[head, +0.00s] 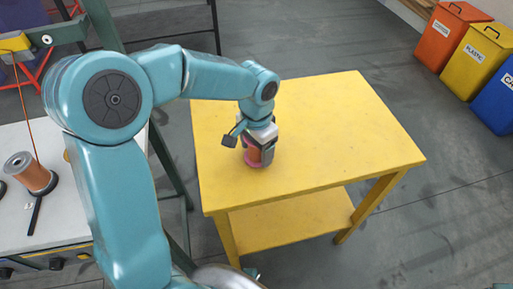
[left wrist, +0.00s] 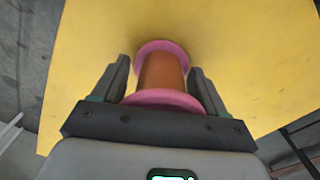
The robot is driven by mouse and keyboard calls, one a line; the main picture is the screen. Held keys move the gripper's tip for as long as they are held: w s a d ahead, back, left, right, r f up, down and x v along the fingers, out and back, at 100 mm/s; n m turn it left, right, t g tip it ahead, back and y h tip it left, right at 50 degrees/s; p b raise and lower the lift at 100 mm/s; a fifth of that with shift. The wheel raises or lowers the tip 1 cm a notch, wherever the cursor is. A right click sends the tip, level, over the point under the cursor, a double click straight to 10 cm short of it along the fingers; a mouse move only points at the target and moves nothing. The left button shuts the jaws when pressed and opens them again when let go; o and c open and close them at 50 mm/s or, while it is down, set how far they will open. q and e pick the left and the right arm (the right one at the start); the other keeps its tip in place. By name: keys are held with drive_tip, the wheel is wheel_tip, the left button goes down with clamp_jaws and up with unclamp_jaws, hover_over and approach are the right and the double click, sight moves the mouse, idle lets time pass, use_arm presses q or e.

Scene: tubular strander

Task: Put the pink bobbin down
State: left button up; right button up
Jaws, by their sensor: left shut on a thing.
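The pink bobbin (head: 254,157) has pink flanges and an orange-brown wound middle. It stands upright at the yellow table (head: 320,130), near the table's left side, and its lower flange looks to be on or just above the top. My left gripper (head: 259,148) comes down from above and is shut on the bobbin. In the left wrist view the bobbin (left wrist: 161,72) sits between the two dark fingers of the gripper (left wrist: 161,80), with the yellow top (left wrist: 240,60) behind it. Whether the lower flange touches the table is hard to tell.
The rest of the yellow tabletop is clear. A white bench (head: 70,215) at the left carries another copper-coloured bobbin (head: 32,175). Orange (head: 447,32), yellow (head: 478,62) and blue (head: 497,100) bins stand at the upper right.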

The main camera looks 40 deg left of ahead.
use_arm(q)
drive_tip(key=shift+f, duration=0.15)
drive_tip(key=o, duration=1.4)
drive_tip(key=shift+o, duration=0.2)
drive_tip(key=shift+r, duration=0.3)
wheel_tip(320, 180, up, 12)
drive_tip(key=p, duration=0.2)
